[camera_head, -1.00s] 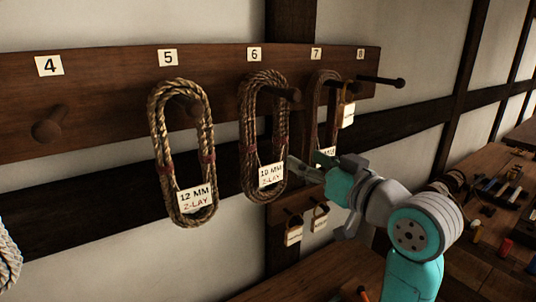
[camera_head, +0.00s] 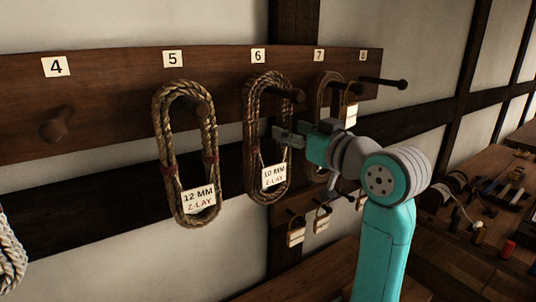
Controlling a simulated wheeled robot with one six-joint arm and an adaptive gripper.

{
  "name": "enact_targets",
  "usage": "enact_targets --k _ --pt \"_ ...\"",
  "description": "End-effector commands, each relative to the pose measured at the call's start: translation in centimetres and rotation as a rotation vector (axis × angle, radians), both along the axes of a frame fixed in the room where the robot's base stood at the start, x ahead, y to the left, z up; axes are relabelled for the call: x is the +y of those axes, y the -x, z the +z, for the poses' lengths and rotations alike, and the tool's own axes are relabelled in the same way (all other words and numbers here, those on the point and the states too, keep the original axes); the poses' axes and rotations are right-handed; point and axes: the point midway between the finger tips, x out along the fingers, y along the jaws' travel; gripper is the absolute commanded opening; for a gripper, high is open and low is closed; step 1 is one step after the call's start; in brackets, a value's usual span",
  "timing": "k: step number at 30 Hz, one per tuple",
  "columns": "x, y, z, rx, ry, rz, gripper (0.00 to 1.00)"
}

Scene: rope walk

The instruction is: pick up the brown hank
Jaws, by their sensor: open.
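Several rope hanks hang on pegs of a dark wooden rail. The hank under number 7 (camera_head: 322,95) is brown, its lower part hidden behind my arm. The hank under number 6 (camera_head: 250,130) is also brownish and carries a "10 MM Z-LAY" tag. The hank under number 5 (camera_head: 159,135) is lighter tan, tagged "12 MM Z-LAY". My gripper (camera_head: 284,135) is open and empty, its fingertips pointing left beside the right strand of the number 6 hank. Whether they touch it, I cannot tell.
The peg under number 4 (camera_head: 54,127) is bare. A long peg (camera_head: 384,82) sticks out at the rail's right end. Small tags (camera_head: 321,219) hang below. A cluttered workbench (camera_head: 470,230) stands at right. Pale rope (camera_head: 10,255) hangs at the left edge.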

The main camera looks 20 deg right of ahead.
Motion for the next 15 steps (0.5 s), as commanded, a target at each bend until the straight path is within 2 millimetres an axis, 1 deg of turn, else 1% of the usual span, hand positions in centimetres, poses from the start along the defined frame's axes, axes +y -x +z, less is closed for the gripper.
enact_targets --k 1,3,6,9,15 --pt "0.3 -0.8 -0.1 0.002 -0.002 0.002 0.58" --pt "0.7 -1.7 -0.1 0.003 -0.001 0.003 0.58" --pt "0.9 -2.8 -0.1 0.001 -0.001 0.001 0.58" --pt "1.1 -3.3 -0.1 0.000 0.000 0.001 0.58" --pt "1.1 -3.4 -0.1 0.000 0.000 0.000 0.58"
